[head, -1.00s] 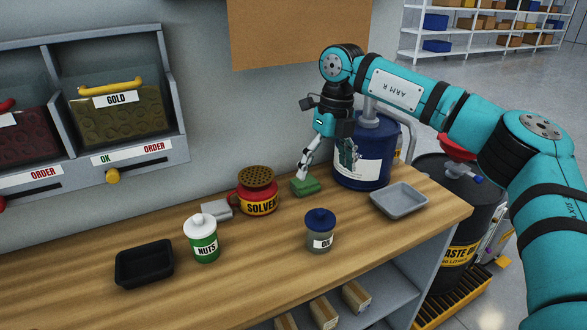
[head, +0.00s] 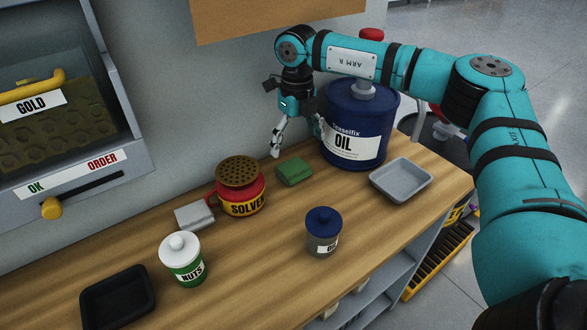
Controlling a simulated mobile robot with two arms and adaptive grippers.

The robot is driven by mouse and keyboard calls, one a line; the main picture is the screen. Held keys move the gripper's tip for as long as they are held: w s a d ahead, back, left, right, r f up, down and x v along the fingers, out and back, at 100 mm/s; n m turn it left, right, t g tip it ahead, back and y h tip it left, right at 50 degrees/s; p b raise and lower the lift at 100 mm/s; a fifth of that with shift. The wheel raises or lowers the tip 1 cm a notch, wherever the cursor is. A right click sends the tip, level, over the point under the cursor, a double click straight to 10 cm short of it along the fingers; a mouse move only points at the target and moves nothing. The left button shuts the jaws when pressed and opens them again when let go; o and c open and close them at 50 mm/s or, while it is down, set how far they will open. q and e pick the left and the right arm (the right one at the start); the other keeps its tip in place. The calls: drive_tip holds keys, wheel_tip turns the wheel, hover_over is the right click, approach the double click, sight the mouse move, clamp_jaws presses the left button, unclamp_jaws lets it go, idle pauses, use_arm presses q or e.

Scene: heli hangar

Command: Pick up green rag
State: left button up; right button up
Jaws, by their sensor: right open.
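The green rag (head: 294,171) lies folded on the wooden workbench, between the red solvent can and the blue oil drum. My right gripper (head: 283,148) comes down from above, close to the wall, just behind and left of the rag. It is open, with one finger clear at the left and the other partly hidden by the wrist and drum. Nothing is seen between the fingers. My left gripper is out of view.
The red solvent can (head: 241,188) stands left of the rag, the blue oil drum (head: 355,128) right. A grey tray (head: 401,180), small oil jar (head: 323,232), nuts jar (head: 183,260), grey block (head: 194,216) and black tray (head: 118,297) share the workbench (head: 268,262).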

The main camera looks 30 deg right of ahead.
sight(294, 167)
wheel_tip(294, 167, down, 4)
drive_tip(key=shift+r, duration=0.2)
drive_tip(key=f, duration=0.1)
drive_tip(key=f+p, duration=0.1)
drive_tip(key=f, duration=0.2)
drive_tip(key=shift+w+a+f, duration=0.2)
drive_tip(key=shift+w+a, duration=0.05)
drive_tip(key=shift+f, duration=0.3)
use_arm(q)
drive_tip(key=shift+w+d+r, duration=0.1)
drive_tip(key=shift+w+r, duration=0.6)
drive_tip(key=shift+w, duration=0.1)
use_arm(e)
drive_tip(key=shift+c, duration=0.4)
drive_tip(key=c, duration=1.1)
